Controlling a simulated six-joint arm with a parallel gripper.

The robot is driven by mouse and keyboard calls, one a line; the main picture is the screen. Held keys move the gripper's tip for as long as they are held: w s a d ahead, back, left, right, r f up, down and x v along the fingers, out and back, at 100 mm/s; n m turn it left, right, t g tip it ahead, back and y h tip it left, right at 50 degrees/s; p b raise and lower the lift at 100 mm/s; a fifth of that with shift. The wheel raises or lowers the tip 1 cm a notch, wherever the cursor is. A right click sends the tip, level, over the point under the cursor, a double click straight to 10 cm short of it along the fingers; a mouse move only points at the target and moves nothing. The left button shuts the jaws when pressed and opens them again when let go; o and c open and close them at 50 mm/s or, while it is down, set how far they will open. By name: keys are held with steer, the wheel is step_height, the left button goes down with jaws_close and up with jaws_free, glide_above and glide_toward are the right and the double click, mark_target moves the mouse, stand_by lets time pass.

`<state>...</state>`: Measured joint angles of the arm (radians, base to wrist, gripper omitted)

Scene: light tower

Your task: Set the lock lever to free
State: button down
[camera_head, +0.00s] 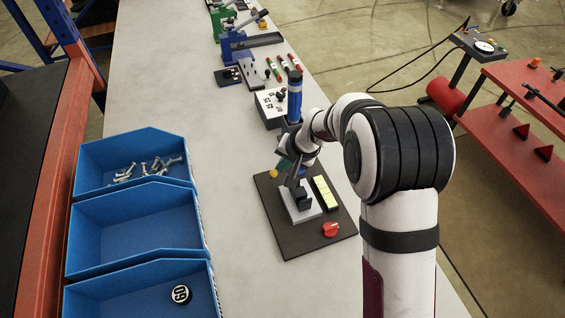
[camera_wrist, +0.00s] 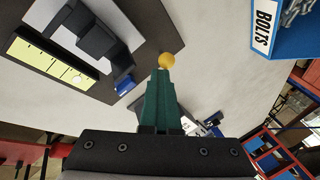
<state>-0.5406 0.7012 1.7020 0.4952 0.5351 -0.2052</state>
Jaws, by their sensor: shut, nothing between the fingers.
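A dark board (camera_head: 283,242) lies on the bench. It carries a light grey block with a black upright part (camera_head: 302,196), which also shows in the wrist view (camera_wrist: 97,38). A pale yellow strip (camera_head: 324,194) and a red knob (camera_head: 331,229) are beside it. A yellow ball knob (camera_head: 273,174) is at the board's far left; in the wrist view it (camera_wrist: 166,60) appears right at the fingertips, but contact cannot be told. A small blue piece (camera_wrist: 124,86) shows near the black part. Which part is the lock lever is unclear. My gripper (camera_wrist: 162,75) has green fingers, shut and empty, over the board's far end.
Blue bins (camera_head: 140,215) stand on the left, one holding bolts (camera_head: 145,168) and one a round black piece marked 60 (camera_head: 181,294). Bench surface between bins and board is clear.

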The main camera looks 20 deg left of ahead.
steer(key=shift+w+a, duration=0.5)
steer(key=shift+w, duration=0.1)
steer(key=w+d+f+v, duration=0.1)
steer(key=w+d+v, duration=0.1)
steer(key=v, duration=1)
steer(key=s+d+r+m, duration=0.2)
steer(key=s+d+r, duration=0.3)
steer(key=s+d, duration=0.3)
steer(key=s+d+m+g+h, duration=0.1)
steer(key=s+d+m, duration=0.1)
steer(key=s+d, duration=0.5)
steer(key=s+d+f+m+g+h, duration=0.1)
steer(key=s+d+m, duration=0.1)
steer(key=s+d, duration=0.5)
steer(key=s, duration=0.6)
steer(key=shift+s+h, duration=0.4)
